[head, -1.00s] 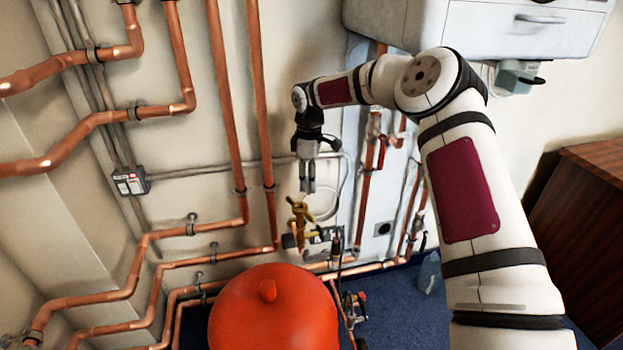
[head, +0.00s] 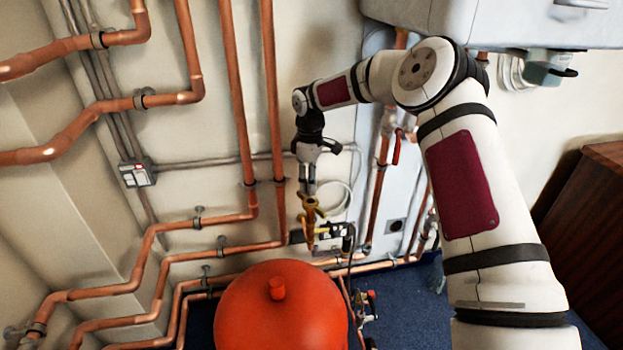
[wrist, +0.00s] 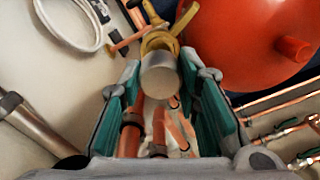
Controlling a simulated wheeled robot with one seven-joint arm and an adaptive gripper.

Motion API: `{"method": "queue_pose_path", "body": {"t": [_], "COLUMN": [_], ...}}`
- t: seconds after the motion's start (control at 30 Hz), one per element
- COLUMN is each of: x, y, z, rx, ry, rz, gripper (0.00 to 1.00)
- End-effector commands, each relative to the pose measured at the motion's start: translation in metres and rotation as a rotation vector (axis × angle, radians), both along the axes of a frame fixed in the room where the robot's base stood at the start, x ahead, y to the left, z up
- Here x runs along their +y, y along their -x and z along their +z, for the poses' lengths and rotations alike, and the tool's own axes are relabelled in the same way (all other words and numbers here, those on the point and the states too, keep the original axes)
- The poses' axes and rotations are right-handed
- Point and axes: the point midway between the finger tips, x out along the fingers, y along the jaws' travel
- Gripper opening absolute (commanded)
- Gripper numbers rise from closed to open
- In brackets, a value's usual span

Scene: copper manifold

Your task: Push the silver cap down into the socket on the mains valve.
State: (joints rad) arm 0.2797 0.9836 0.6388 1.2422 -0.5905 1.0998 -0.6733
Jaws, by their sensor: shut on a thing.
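The silver cap (wrist: 160,78) is a short pale metal cylinder, between my fingertips in the wrist view. My gripper (head: 308,190) points down and is shut on it. The brass mains valve (head: 310,212) is directly below my fingertips in the head view. In the wrist view the yellow valve body (wrist: 160,42) shows just beyond the cap, and the two overlap. The socket is hidden behind the cap. I cannot tell how deep the cap sits in it.
A red round tank (head: 280,318) stands in front of the valve. Copper pipes (head: 228,90) run along the wall to the left. A white looped hose (head: 340,198) hangs behind the valve. A grey-white wall unit (head: 500,22) is at upper right.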

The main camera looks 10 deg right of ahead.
Motion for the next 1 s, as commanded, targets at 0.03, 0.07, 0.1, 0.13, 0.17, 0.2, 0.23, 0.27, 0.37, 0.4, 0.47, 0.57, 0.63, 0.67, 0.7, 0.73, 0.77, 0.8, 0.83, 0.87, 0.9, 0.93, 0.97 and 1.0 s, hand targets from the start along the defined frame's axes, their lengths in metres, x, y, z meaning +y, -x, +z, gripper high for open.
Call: {"method": "queue_pose_path", "body": {"t": [0.03,0.07,0.1,0.13,0.17,0.2,0.23,0.27,0.37,0.4,0.47,0.57,0.63,0.67,0.7,0.73,0.77,0.8,0.83,0.87,0.9,0.93,0.97,1.0], "x": [0.0,0.0,0.001,0.0,0.0,0.0,0.0,0.0,0.0,0.0,0.0,0.0,0.0,0.0,0.0,0.0,0.001,0.001,0.001,0.001,0.001,0.001,0.001,0.001], "y": [0.0,0.0,0.0,0.0,0.0,0.0,0.0,0.0,0.0,0.0,0.0,0.0,0.0,0.0,0.0,0.0,0.0,0.0,0.0,0.0,0.0,0.0,0.0,0.0], "z": [-0.001,-0.001,-0.001,-0.001,-0.001,-0.001,-0.001,-0.001,-0.001,-0.001,-0.001,-0.002,-0.004,-0.005,-0.006,-0.007,-0.008,-0.01,-0.011,-0.012,-0.014,-0.016,-0.017,-0.019], "rx": [0.0,0.0,0.0,0.0,0.0,0.0,0.0,0.0,0.0,0.0,0.0,0.0,0.0,0.0,0.0,0.0,0.0,0.001,0.001,0.001,0.001,0.0,0.0,0.0], "ry": [0.0,0.0,0.0,0.0,0.0,0.0,0.0,0.0,0.0,0.0,0.0,0.0,0.0,0.0,0.0,0.0,0.0,0.0,0.0,0.0,0.0,-0.001,-0.001,-0.001], "rz": [0.0,0.0,0.0,0.0,0.0,0.0,0.0,0.0,0.0,0.0,0.0,0.0,0.0,0.0,0.0,0.0,0.0,0.0,0.0,0.0,0.0,0.0,0.0,0.0], "gripper": [0.02,0.02,0.02,0.02,0.02,0.02,0.02,0.02,0.02,0.02,0.02,0.02,0.02,0.02,0.02,0.02,0.02,0.02,0.02,0.02,0.02,0.02,0.02,0.02]}}
